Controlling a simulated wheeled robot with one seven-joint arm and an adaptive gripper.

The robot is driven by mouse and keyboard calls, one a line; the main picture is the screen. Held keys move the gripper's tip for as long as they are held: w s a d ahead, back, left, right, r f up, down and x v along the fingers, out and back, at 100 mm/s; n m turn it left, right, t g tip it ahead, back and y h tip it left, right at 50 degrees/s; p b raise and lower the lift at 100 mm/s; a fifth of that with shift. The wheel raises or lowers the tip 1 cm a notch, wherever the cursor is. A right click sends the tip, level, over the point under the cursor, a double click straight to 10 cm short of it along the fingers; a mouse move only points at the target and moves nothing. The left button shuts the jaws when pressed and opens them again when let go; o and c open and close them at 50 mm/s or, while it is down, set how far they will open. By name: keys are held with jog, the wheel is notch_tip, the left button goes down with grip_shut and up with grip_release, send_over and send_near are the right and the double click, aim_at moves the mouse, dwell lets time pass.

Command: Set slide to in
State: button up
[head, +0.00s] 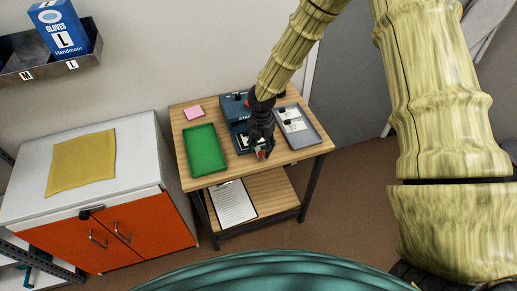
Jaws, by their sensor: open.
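I take this to be where the slide is, but the slide itself cannot be made out clearly. My gripper (262,152) is open and points down at the front of this part. A small red and whitish piece (261,155) shows at its fingertips. I cannot tell whether the fingers touch it.
A green tray (192,130) lies left of the device, with a pink pad (194,113) behind it. A grey tray (313,136) with white cards is close on the right. A clipboard (222,209) lies on the lower shelf. An orange cabinet (150,226) stands left.

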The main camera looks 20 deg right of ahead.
jog(key=shift+f, duration=1.15)
jog(key=shift+w, duration=0.1)
grip_shut()
